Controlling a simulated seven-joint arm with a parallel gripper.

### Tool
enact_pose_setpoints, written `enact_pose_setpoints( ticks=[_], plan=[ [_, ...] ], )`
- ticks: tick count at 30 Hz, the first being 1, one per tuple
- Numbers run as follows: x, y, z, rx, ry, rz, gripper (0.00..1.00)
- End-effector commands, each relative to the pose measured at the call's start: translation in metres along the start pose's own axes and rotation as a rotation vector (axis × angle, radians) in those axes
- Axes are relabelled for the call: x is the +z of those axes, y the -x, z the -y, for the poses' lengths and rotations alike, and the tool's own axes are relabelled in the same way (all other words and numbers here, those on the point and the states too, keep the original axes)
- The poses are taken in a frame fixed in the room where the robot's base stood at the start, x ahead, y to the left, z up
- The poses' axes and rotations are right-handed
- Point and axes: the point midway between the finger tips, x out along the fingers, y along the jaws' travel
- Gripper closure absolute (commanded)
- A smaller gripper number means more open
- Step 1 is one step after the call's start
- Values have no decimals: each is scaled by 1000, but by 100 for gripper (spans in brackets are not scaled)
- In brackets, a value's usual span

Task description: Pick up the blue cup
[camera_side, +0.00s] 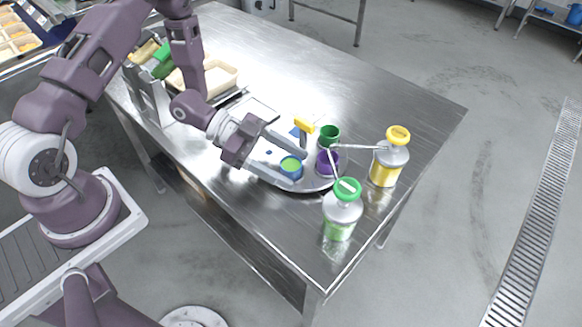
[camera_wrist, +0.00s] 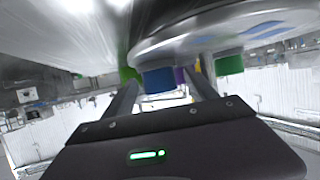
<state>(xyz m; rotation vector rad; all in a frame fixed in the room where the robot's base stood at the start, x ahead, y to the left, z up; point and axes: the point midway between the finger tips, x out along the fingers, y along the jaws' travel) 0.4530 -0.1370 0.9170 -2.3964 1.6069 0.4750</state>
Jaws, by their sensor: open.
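The blue cup (camera_side: 292,172) stands on a round metal tray (camera_side: 312,188) near the table's front edge, with green showing inside its top. My gripper (camera_side: 303,171) is open and lies low and level, its fingers reaching along either side of the cup. In the wrist view, the blue cup (camera_wrist: 158,80) shows between the two fingertips of my gripper (camera_wrist: 163,84), in an upside-down picture. I see no clear contact between the fingers and the cup.
A purple cup (camera_side: 327,165) and a green cup (camera_side: 330,134) stand close beyond the fingertips. A yellow piece (camera_side: 304,125) is behind. Bottles with a green cap (camera_side: 342,210) and a yellow cap (camera_side: 388,160) stand to the right.

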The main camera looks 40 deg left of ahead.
Motion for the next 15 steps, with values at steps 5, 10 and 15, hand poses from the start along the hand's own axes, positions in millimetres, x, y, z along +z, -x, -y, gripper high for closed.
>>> enact_pose_setpoints(
  ticks=[5,10,15],
  plan=[
    [0,-8,0,-1,-1,1,34],
    [0,-8,0,-2,0,2,46],
    [0,-8,0,-2,0,2,79]
  ],
)
